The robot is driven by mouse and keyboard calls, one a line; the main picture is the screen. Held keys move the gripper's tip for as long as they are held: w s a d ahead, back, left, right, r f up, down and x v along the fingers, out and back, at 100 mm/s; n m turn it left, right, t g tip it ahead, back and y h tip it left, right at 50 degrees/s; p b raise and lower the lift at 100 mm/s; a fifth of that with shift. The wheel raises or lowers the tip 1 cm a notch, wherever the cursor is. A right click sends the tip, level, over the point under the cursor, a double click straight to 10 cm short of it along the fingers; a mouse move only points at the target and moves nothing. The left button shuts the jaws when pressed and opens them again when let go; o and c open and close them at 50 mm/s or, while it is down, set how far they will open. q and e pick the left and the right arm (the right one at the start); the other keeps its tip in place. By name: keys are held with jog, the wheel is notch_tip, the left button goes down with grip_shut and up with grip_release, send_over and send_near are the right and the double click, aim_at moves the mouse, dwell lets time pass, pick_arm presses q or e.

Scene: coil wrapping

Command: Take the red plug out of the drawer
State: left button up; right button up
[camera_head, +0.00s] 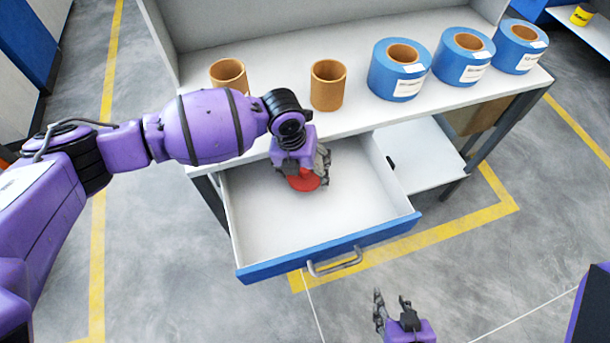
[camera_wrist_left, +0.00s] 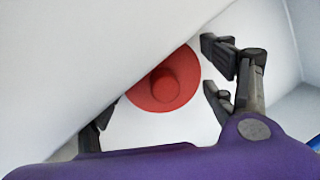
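The red plug (camera_head: 304,181) is a round disc with a raised knob, lying in the open drawer (camera_head: 370,215). It also shows in the left wrist view (camera_wrist_left: 166,85), with its upper left edge cut off by a pale slanted surface. My left gripper (camera_head: 303,172) reaches down into the drawer over the plug and hides part of it. In the left wrist view its dark fingers (camera_wrist_left: 165,92) are spread on both sides of the plug, with a visible gap on the right. My right gripper (camera_head: 392,303) is open and empty, in front of the drawer over the floor.
The drawer has a blue front with a metal handle (camera_head: 335,262). On the tabletop (camera_head: 290,118) above stand two brown cardboard tubes (camera_head: 328,86) and several blue coils (camera_head: 399,70). The table edge is close to my left wrist. A lower white shelf (camera_head: 420,155) lies to the right.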

pick_arm(q)
jog(key=c, duration=0.8)
jog(key=shift+c, duration=0.2)
